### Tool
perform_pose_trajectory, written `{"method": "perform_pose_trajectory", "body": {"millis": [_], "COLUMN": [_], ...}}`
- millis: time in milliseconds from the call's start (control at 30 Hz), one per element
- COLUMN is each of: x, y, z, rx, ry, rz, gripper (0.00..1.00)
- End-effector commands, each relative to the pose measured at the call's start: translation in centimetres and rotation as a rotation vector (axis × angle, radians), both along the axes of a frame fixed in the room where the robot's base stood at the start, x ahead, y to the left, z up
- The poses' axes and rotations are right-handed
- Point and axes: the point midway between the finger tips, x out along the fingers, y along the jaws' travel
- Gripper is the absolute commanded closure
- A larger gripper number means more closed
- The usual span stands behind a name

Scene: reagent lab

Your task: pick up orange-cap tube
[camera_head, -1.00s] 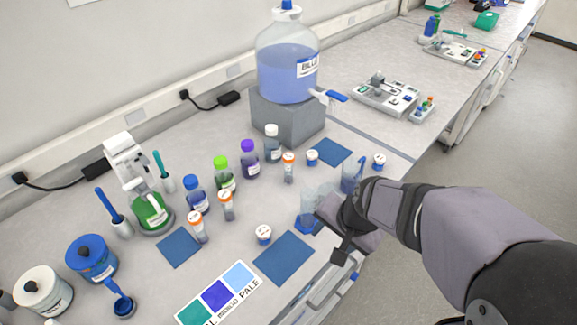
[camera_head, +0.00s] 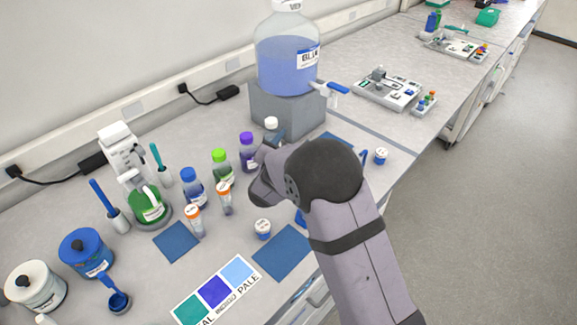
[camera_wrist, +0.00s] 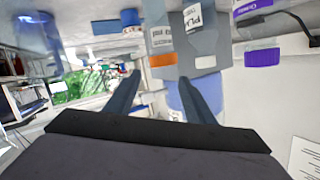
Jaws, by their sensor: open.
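Two orange-cap tubes stand on the bench in the head view, one (camera_head: 224,198) beside the blue-cap bottle and one (camera_head: 194,221) nearer the front. In the wrist view, which looks upside down, an orange-cap tube (camera_wrist: 161,42) is ahead of my gripper (camera_wrist: 159,77), in line with the gap between its fingers. The fingers are open, with nothing seen held between them. In the head view my arm hides the spot where the third orange-cap tube stood, and the fingers are largely hidden.
Purple-cap (camera_head: 247,152), green-cap (camera_head: 222,167) and blue-cap (camera_head: 194,188) bottles stand left of my wrist. A large blue carboy (camera_head: 283,65) sits on a grey block (camera_head: 275,105) behind. A small white-lidded jar (camera_head: 263,228) stands in front, near a blue mat (camera_head: 283,253).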

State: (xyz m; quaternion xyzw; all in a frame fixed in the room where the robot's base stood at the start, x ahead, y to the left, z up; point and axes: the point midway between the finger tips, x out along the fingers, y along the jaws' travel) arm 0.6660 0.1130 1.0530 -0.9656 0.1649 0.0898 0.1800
Motion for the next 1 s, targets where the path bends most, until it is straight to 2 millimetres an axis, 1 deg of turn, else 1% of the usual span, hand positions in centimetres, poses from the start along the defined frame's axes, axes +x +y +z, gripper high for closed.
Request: {"method": "perform_pose_trajectory", "body": {"millis": [33, 100, 300, 400, 667, 767, 1000], "x": [0.0, -0.1, -0.9, -1.3, -1.3, -0.8, 1.5], "y": [0.6, 0.9, 1.7, 1.9, 1.8, 1.5, 0.3], "z": [-1.1, -1.7, -2.8, -3.0, -3.0, -2.9, -2.8], "rx": [-0.062, -0.144, -0.324, -0.372, -0.397, -0.397, -0.395], "ry": [-0.015, -0.038, -0.077, -0.088, -0.094, -0.093, -0.093], "rz": [-0.012, -0.035, -0.095, -0.113, -0.126, -0.126, -0.127], "gripper": [0.51, 0.51, 0.51, 0.51, 0.51, 0.51, 0.51]}}
